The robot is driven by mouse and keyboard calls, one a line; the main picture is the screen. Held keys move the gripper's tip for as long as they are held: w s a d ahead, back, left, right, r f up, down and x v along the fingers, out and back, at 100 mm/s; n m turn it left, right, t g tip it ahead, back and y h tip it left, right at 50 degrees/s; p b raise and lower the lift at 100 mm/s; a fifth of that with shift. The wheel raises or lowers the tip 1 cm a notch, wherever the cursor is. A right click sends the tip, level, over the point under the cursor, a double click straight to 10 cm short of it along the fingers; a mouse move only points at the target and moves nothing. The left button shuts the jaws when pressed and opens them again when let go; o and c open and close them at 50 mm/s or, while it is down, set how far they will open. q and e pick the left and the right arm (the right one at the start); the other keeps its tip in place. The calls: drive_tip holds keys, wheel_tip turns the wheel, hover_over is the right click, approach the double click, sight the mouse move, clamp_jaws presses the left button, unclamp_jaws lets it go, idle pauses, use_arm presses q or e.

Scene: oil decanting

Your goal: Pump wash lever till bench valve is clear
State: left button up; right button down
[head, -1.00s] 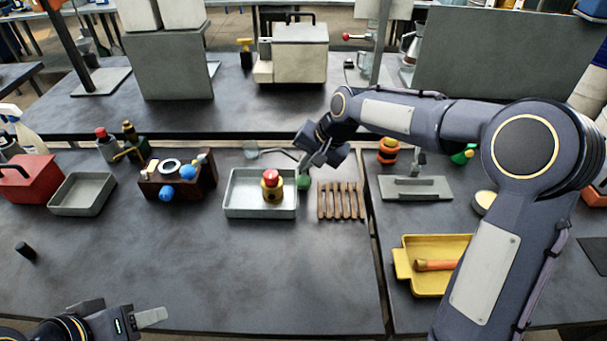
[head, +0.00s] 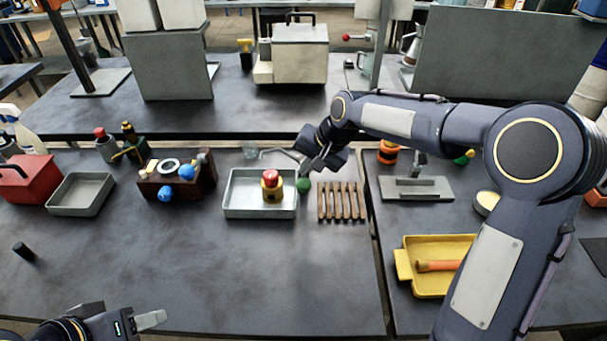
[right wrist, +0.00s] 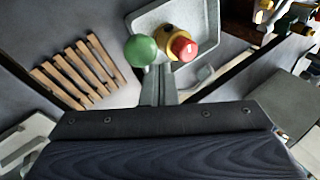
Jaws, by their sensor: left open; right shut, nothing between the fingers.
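A green ball knob (head: 303,184), which looks like the wash lever's handle, shows at the right edge of a grey tray (head: 232,205). A thin grey rod (head: 275,152) runs just behind it. A red-topped yellow fitting (head: 272,190), likely the bench valve, stands upright in the tray. In the right wrist view the green knob (right wrist: 141,51) is beside the fitting's red cap (right wrist: 183,47). My right gripper (head: 307,168) is shut and empty, its tips (right wrist: 157,70) close by the knob; I cannot tell if they touch. My left gripper (head: 150,319) is open at bottom left, away from these.
A wooden slatted rack (head: 341,201) lies right of the tray. A brown block with blue knobs (head: 178,178), an empty grey tray (head: 80,195) and a red box (head: 27,180) stand left. A yellow tray (head: 404,262) is at right. The front middle bench is clear.

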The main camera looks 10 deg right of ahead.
sight(307, 184)
drive_tip(key=shift+s+a+f+b, duration=0.1)
drive_tip(key=shift+s+f+b, duration=0.25)
drive_tip(key=shift+f+b, duration=0.3)
drive_tip(key=shift+s+a+f+b, duration=0.1)
drive_tip(key=shift+s+f+b, duration=0.2)
drive_tip(key=shift+f+b, duration=0.4)
drive_tip(key=shift+s+f+b, duration=0.35)
drive_tip(key=shift+f+b, duration=0.15)
drive_tip(key=shift+f, duration=0.25)
idle(1.7)
idle(0.5)
drive_tip(key=shift+w+d+r+p, duration=0.1)
drive_tip(key=shift+w+r+p, duration=0.35)
drive_tip(key=shift+r+p, duration=0.55)
drive_tip(key=shift+w+d+r+p, duration=0.1)
drive_tip(key=shift+w+r+p, duration=0.4)
drive_tip(key=shift+r+p, duration=0.5)
drive_tip(key=shift+w+d+r+p, duration=0.1)
drive_tip(key=shift+w+r+p, duration=0.35)
drive_tip(key=shift+r+p, duration=0.55)
drive_tip(key=r+p, duration=0.1)
drive_tip(key=w+r+p, duration=0.1)
drive_tip(key=r+p, duration=0.1)
drive_tip(key=w+r+p, duration=0.1)
drive_tip(key=shift+d+r, duration=0.25)
